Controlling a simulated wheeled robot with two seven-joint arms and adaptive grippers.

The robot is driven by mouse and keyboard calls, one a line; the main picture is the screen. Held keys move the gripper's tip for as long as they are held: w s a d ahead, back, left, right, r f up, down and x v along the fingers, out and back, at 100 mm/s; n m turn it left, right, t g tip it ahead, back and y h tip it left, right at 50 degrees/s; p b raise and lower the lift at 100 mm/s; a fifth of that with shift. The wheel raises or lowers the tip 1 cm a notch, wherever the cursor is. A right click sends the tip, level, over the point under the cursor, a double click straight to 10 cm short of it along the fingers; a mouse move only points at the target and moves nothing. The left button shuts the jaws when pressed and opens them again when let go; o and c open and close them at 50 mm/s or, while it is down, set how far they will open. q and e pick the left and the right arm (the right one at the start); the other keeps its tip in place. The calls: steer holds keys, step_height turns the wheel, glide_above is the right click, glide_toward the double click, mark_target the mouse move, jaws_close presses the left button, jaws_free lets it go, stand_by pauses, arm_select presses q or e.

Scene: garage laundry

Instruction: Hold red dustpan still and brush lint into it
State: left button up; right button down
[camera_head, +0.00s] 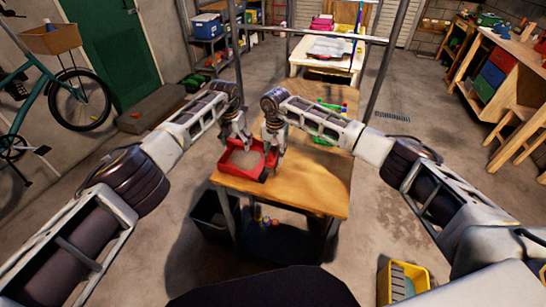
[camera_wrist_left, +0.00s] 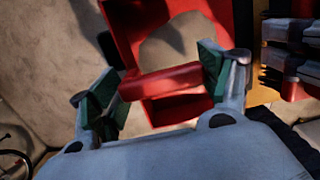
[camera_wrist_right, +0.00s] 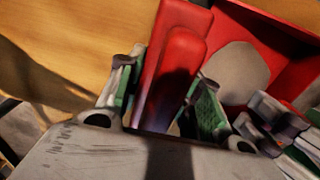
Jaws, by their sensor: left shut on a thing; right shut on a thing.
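The red dustpan (camera_head: 257,174) lies at the far left part of the wooden table, with a greyish patch of lint (camera_head: 246,158) inside it. My left gripper (camera_head: 236,138) is shut on the dustpan's red handle bar, which crosses between its green pads in the left wrist view (camera_wrist_left: 160,82). My right gripper (camera_head: 273,141) is at the dustpan's right side. In the right wrist view it is shut on a long red block (camera_wrist_right: 172,75), seemingly the brush; no bristles show. The dustpan (camera_wrist_right: 290,45) and lint (camera_wrist_right: 237,72) show just beside that block.
The wooden table (camera_head: 310,188) is bare at its front and right. Green things (camera_head: 325,138) lie at its back right, partly behind my right arm. A black bin (camera_head: 208,215) stands below left, a yellow crate (camera_head: 403,280) at lower right.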

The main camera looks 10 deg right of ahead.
arm_select(q)
steer(key=shift+w+a, duration=0.1)
steer(key=shift+a, duration=0.15)
arm_select(e)
steer(key=shift+s+d+r, duration=0.1)
steer(key=shift+d+r, duration=0.15)
steer(key=shift+r, duration=0.3)
steer(key=shift+s+d+r, duration=0.1)
steer(key=shift+d+r, duration=0.1)
steer(key=shift+r, duration=0.3)
arm_select(q)
steer(key=o, duration=1.1)
steer(key=shift+r, duration=0.25)
step_height(320, 180, up, 11)
steer(key=s, duration=0.1)
steer(key=shift+a+r, duration=0.2)
steer(key=shift+a, duration=0.15)
steer(key=shift+s, duration=0.1)
arm_select(e)
steer(key=shift+f, duration=0.1)
